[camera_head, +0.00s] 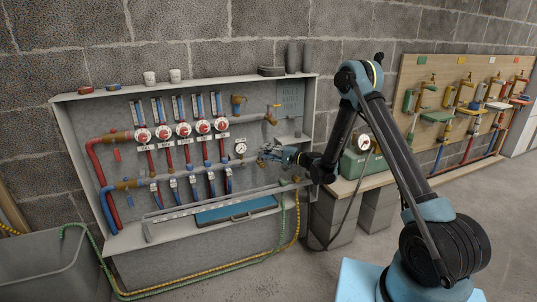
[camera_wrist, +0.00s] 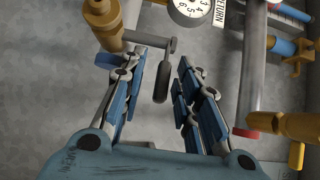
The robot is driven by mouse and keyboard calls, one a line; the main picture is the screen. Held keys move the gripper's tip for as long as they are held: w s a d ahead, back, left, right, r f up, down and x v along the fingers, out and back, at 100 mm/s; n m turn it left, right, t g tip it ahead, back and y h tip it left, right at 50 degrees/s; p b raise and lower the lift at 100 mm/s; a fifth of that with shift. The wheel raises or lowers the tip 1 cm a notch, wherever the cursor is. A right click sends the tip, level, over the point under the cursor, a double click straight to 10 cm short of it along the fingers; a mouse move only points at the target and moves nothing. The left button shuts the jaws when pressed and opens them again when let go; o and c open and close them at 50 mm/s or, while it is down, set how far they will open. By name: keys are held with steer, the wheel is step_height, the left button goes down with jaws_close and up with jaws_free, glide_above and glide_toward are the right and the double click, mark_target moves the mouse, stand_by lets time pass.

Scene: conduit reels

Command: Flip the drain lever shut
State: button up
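In the wrist view a dark grey lever grip (camera_wrist: 162,82), which looks like the drain lever, hangs from a short grey arm beside a brass valve body (camera_wrist: 104,22). My gripper (camera_wrist: 163,62) is open, with its blue-padded fingers on either side of the grip. A gap shows between the grip and each finger, so I see no firm hold. In the head view my gripper (camera_head: 270,153) is at the right part of the manifold cabinet, just right of the pressure gauge. The lever is too small or hidden there.
A gauge (camera_wrist: 192,10) and a grey vertical pipe (camera_wrist: 251,75) stand close to my gripper in the wrist view. The cabinet (camera_head: 75,150) holds several red-capped valves. A blue tray (camera_head: 236,211) lies below. A green box (camera_head: 358,165) stands on the bench at right.

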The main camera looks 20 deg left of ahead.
jaws_close()
steer(key=shift+w, duration=0.1)
steer(key=shift+w+a+n+g, duration=0.15)
steer(key=shift+n+g, duration=0.45)
steer(key=shift+g, duration=0.3)
steer(key=shift+o, duration=0.6)
jaws_free()
